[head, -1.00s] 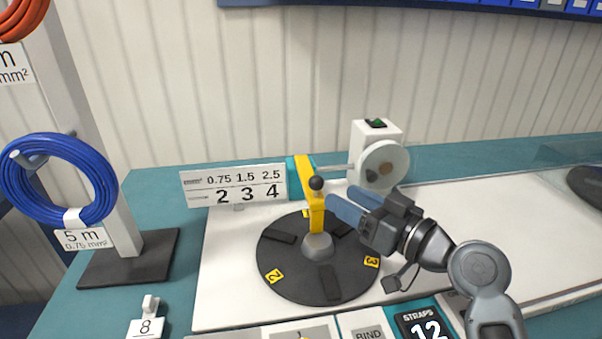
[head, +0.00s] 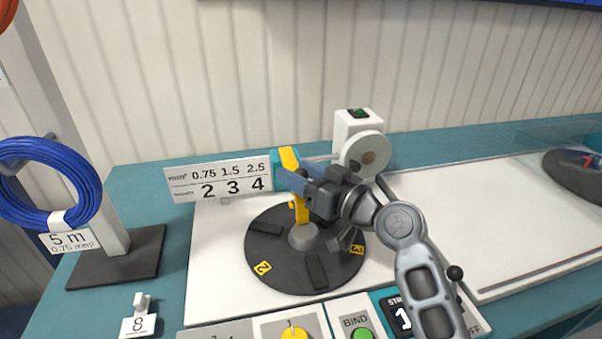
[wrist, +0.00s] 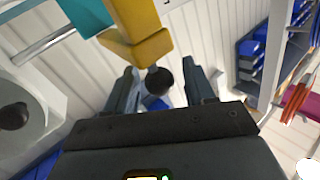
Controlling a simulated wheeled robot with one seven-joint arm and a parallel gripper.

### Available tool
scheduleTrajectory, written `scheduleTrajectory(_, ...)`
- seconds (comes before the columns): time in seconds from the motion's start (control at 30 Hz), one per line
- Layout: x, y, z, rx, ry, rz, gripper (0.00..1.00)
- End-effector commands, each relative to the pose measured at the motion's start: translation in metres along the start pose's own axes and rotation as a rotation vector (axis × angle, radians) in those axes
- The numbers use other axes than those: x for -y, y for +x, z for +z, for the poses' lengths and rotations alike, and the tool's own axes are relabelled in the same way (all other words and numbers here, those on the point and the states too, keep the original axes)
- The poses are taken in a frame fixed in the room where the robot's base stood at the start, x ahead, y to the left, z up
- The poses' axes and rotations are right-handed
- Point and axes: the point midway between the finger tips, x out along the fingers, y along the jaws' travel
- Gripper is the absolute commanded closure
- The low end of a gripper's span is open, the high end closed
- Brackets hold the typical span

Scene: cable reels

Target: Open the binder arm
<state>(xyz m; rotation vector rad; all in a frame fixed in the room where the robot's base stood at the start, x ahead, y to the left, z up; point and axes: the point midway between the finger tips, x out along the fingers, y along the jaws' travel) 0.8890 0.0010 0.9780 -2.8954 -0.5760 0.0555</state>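The binder arm is yellow (head: 302,213) and rises over the black round turntable (head: 262,279), with its top at a teal block (head: 284,165). Its black ball knob is hidden behind my gripper in the head view. In the wrist view the yellow arm (wrist: 141,38) comes down from the top, and the knob (wrist: 159,82) shows between my two spread fingers, with gaps on both sides. My gripper (head: 290,185) is open around the knob, in front of the yellow arm; it also shows in the wrist view (wrist: 162,92).
A white unit with a round disc (head: 368,152) stands behind my gripper. A number plate (head: 217,178) is to the left. A stand with a blue cable coil (head: 45,185) is at far left. Buttons, including a green one (head: 362,334), line the front.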

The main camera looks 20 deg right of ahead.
Motion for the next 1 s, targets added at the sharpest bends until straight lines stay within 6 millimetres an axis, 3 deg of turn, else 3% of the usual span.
scheduleTrajectory(0.57,-0.0002,-0.0005,0.0001,0.000,0.000,0.000,1.00)
scheduleTrajectory(1.0,-0.0012,0.0031,-0.0038,0.011,0.007,0.002,1.00)
